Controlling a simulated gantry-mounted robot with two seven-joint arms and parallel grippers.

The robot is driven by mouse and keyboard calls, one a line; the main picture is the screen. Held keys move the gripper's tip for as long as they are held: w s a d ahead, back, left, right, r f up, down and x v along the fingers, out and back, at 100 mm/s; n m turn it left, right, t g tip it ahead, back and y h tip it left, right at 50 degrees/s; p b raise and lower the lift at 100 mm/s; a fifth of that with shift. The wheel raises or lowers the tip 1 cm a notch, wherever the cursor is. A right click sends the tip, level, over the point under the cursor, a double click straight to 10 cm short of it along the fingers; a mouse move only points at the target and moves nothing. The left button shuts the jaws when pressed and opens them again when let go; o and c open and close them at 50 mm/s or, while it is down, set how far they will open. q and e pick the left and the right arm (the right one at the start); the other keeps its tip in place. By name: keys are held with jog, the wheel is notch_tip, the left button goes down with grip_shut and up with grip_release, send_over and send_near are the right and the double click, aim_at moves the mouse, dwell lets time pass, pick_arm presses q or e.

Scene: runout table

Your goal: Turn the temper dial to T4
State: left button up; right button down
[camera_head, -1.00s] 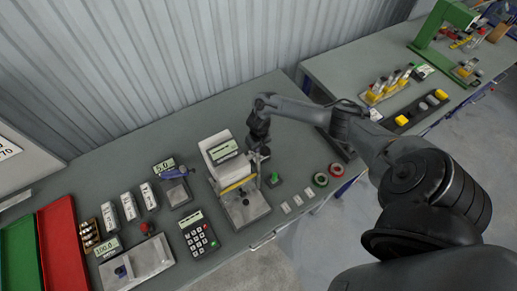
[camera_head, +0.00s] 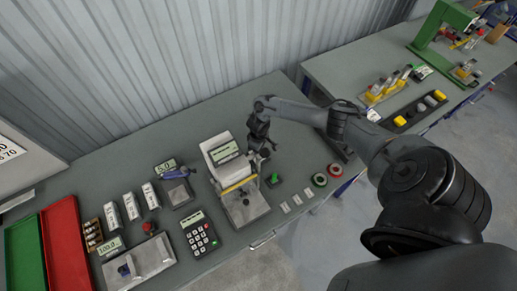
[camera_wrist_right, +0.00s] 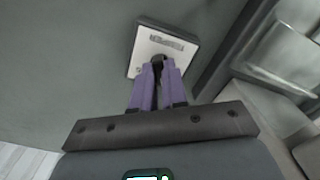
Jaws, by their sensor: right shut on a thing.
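The temper dial shows in the right wrist view as a pale square plate (camera_wrist_right: 164,52) in a dark frame, with small printing along its top edge. A small dark knob (camera_wrist_right: 158,60) sits at its middle. My right gripper (camera_wrist_right: 157,66) has its two purple fingers closed on this knob, which they partly cover. The pointer and the mark it stands at cannot be read. In the head view my right gripper (camera_head: 262,153) is down at the bench beside the white-topped machine (camera_head: 222,150), and the dial cannot be made out there. My left gripper is not in view.
A green button block (camera_head: 274,181) stands just in front of my right gripper, with red and green rings (camera_head: 327,175) to its right. A keypad unit (camera_head: 200,235), red tray (camera_head: 65,245) and green tray (camera_head: 24,255) lie to the left. Bench behind the gripper is clear.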

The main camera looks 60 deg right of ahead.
jog(key=shift+n, duration=1.6)
jog(key=c, duration=1.2)
grip_release()
jog(key=shift+o, duration=0.2)
jog(key=shift+r, duration=0.1)
notch_tip(320, 180, up, 11)
jog(key=shift+f+p, duration=0.2)
jog(key=shift+p, duration=0.1)
